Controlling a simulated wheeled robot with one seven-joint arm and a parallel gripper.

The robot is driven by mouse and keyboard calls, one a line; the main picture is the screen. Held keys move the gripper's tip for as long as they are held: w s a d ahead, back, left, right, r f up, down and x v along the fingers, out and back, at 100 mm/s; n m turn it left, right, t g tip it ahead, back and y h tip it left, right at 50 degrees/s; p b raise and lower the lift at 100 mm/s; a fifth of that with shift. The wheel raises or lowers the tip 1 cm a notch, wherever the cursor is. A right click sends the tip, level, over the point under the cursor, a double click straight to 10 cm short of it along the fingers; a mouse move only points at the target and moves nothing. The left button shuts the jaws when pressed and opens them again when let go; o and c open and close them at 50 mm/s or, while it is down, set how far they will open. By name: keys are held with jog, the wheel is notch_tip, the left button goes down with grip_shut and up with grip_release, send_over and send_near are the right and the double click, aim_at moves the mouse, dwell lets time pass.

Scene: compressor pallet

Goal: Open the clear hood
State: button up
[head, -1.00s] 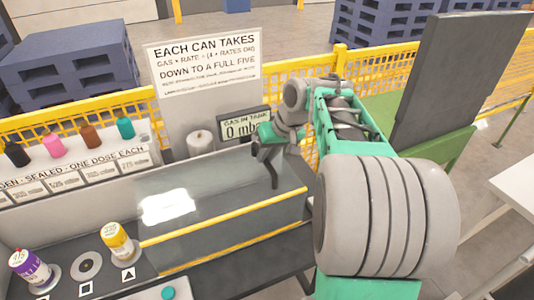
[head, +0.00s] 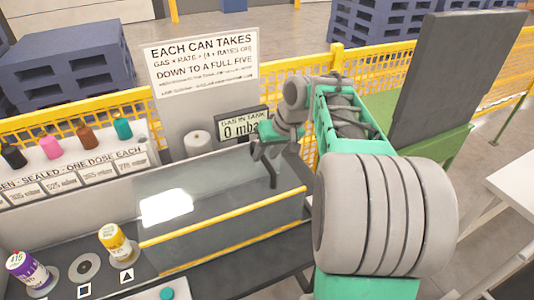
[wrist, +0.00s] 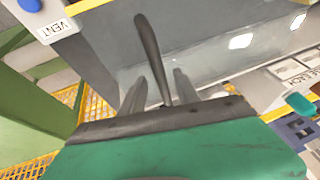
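The clear hood (head: 222,205) is a see-through box with yellow edging along its front, and it looks shut. In the wrist view its pane (wrist: 210,50) lies beyond my fingers. My gripper (head: 268,160) is over the right back part of the hood. In the wrist view my gripper (wrist: 160,85) shows two fingers spread apart. A dark curved bar (wrist: 150,50) lies between them in that view. I cannot tell whether the bar belongs to the hood, nor whether my fingers touch the hood. No hold on the hood shows.
A gauge display (head: 240,127) reading 0 stands behind the hood, beside a pale cylinder (head: 198,142). A purple-labelled can (head: 30,270) and a yellow can (head: 115,243) stand left. A yellow mesh fence (head: 85,115) runs behind. A VENT label (wrist: 52,28) shows in the wrist view.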

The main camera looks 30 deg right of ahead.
jog(key=v, duration=0.7)
jog(key=shift+r, duration=0.15)
jog(key=s+a+f+n+g+h, duration=0.1)
jog(key=s+a+f+h, duration=0.1)
jog(key=s+a+f, duration=0.8)
jog(key=s+a, duration=0.3)
jog(key=a, duration=0.1)
jog(key=shift+s+f, duration=0.2)
jog(key=shift+f, duration=0.2)
jog(key=shift+d, duration=0.1)
